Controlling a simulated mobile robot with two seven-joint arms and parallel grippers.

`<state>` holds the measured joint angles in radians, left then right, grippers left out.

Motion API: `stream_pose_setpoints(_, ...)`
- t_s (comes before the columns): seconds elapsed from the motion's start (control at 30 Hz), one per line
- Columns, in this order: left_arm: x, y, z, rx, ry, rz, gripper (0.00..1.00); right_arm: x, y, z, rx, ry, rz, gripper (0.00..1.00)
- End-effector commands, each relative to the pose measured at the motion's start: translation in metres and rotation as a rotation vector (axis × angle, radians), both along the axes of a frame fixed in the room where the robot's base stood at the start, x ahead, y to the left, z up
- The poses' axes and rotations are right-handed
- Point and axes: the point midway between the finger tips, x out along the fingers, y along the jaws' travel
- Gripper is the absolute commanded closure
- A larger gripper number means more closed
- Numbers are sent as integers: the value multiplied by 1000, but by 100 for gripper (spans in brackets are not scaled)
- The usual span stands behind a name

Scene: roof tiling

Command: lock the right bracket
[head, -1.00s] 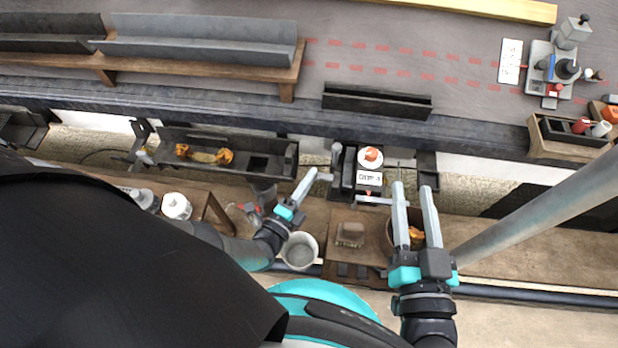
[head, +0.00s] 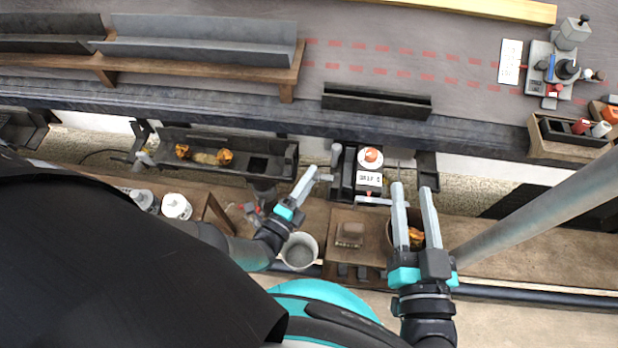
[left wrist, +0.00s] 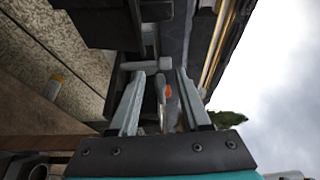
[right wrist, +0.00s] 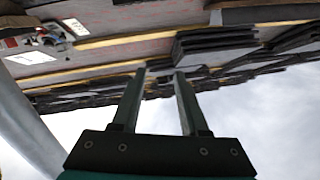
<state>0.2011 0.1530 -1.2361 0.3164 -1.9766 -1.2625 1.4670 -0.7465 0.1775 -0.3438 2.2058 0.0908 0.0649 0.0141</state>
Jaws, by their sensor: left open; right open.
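A black clamp-like unit (head: 347,182) with a white round top, an orange knob (head: 371,154) and a small white label sits at the roof edge, right of the gutter trough. A second black bracket-like part (head: 428,168) stands further right. I cannot tell which is the right bracket, or whether either is locked. My left gripper (head: 310,178) is open, left of the unit, beside a grey handle. In the left wrist view, a grey T-shaped handle (left wrist: 140,66) and something orange (left wrist: 168,91) show beyond and between its fingers. My right gripper (head: 412,188) is open and empty, right of the unit.
A black gutter trough (head: 270,147) with orange-brown debris lies left. Below are a white bucket (head: 299,251), a brown stand (head: 340,225) and a bucket with orange contents (head: 416,236). A grey pole (head: 550,205) slants in at right. Tools (head: 560,70) lie on the roof.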

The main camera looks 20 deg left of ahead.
Motion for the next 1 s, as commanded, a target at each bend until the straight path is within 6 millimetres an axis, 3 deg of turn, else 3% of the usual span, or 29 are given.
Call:
stream_pose_setpoints(0.37, -1, 0, 4, 0, 2, -1, 52, 4, -2, -2, -34, 47, 5, 56)
stream_pose_setpoints(1.0, -1, 0, 30, 0, 2, -1, 52, 11, -32, -24, -243, 383, 4, 56)
